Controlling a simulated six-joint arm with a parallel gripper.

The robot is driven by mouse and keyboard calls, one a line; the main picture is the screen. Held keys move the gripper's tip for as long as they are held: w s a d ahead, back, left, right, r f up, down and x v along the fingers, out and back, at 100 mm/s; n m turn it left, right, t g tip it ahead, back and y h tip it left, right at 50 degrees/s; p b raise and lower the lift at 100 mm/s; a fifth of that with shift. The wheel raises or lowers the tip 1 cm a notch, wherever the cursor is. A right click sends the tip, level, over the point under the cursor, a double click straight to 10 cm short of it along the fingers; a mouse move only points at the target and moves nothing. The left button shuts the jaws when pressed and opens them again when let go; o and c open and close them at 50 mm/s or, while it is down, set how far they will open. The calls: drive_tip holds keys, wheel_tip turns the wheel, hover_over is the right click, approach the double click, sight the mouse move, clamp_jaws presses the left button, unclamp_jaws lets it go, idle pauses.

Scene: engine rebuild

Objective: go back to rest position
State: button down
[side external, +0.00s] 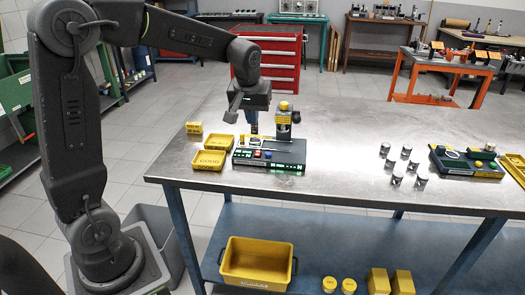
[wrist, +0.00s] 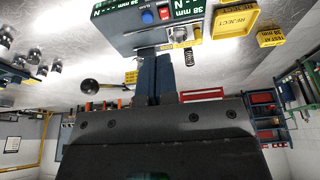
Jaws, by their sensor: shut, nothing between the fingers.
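My gripper (side external: 254,131) points down over the left rear part of a dark green test station (side external: 271,157) on the steel table. Its blue fingers are together with nothing between them, and they also show in the wrist view (wrist: 157,62). The station has red and blue buttons and "38 mm" labels, seen close in the wrist view (wrist: 120,27). A small coil spring (wrist: 189,57) shows beside the fingers in the wrist view, apart from them. Whether the fingertips touch the station cannot be told.
A grey post with a yellow top (side external: 284,117) stands right of my gripper. A yellow GOOD tray (side external: 208,167), another yellow tray (side external: 222,149) and a yellow box (side external: 194,127) lie left. Several metal cylinders (side external: 421,183) and a second station (side external: 467,165) stand right. The table's middle is clear.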

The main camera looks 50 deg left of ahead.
drive_tip(key=s+d+r+m+t+h, duration=0.1)
drive_tip(key=s+d+m, duration=0.3)
drive_tip(key=s, duration=0.6)
drive_tip(key=s+d+r+m+t+h, duration=0.1)
drive_tip(key=s+d+m, duration=0.3)
drive_tip(key=s+d, duration=0.5)
drive_tip(key=shift+s+r+t, duration=0.15)
drive_tip(key=shift+s+t, duration=0.35)
drive_tip(key=shift+s, duration=0.65)
